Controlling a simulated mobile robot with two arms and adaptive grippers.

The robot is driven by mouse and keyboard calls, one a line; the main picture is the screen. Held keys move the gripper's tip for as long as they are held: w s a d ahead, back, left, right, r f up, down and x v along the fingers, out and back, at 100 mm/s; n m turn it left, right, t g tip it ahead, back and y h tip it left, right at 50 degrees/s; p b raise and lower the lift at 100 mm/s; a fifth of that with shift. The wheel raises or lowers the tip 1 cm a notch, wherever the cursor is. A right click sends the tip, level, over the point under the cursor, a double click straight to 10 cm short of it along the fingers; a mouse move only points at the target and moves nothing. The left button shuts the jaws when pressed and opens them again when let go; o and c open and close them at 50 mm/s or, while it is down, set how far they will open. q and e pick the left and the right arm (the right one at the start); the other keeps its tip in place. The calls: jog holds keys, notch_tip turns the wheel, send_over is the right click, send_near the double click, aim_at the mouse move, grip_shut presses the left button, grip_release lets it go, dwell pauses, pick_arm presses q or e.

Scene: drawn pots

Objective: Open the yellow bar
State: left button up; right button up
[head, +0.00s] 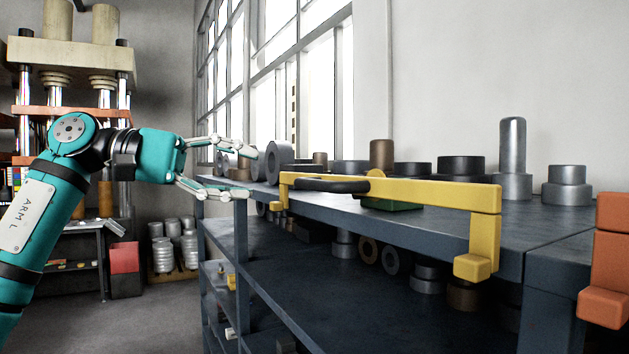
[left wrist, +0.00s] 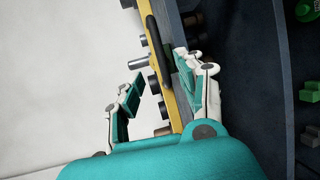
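The yellow bar (head: 430,192) runs along the front edge of the dark shelf top, with a bent end reaching down at the right. A black handle (head: 332,185) sits at its left part. In the left wrist view the yellow bar (left wrist: 183,108) and black handle (left wrist: 158,45) appear beyond and between my fingers. My left gripper (head: 246,172) is open and empty, left of the bar's left end and apart from it. Its spread fingers (left wrist: 161,68) also show in the left wrist view. My right gripper is not in view.
The dark shelf (head: 400,232) holds several metal cylinders and rings, such as a tall silver one (head: 513,150). An orange bar (head: 611,255) is at the right edge. A green block (head: 392,205) lies behind the yellow bar. A press (head: 75,60) stands back left.

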aim_at(308, 184)
pick_arm(q)
jog(key=p+x, duration=0.2)
jog(key=x, duration=0.8)
jog(key=shift+d, duration=0.45)
grip_shut()
